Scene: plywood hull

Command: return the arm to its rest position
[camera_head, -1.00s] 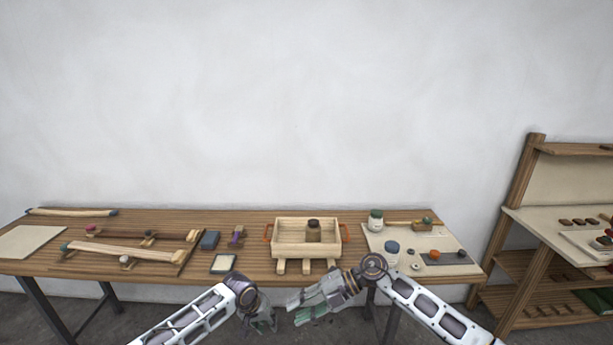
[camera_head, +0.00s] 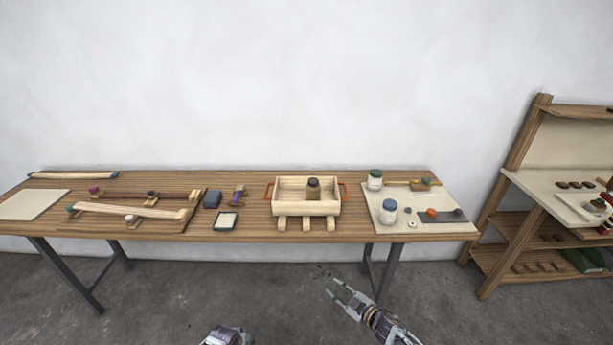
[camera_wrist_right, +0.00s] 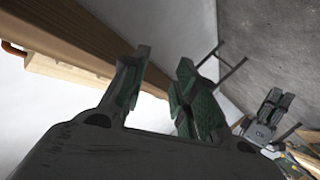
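My right gripper (camera_head: 333,288) is in front of the bench and lower than its top, over the grey floor. In the right wrist view its two green-padded fingers (camera_wrist_right: 163,60) stand apart with nothing between them. Only the top of my left gripper's wrist (camera_head: 228,337) shows at the bottom edge of the head view. What looks like my left gripper (camera_wrist_right: 275,103) is also at the right of the right wrist view, too small to tell if its fingers are apart.
A long wooden bench (camera_head: 240,232) stands against the wall. On it are a wooden box (camera_head: 295,208) with orange handles and a brown jar (camera_head: 313,188) inside, and a pale board (camera_head: 385,222) with jars. A wooden shelf (camera_head: 489,240) stands at right. The floor before the bench is clear.

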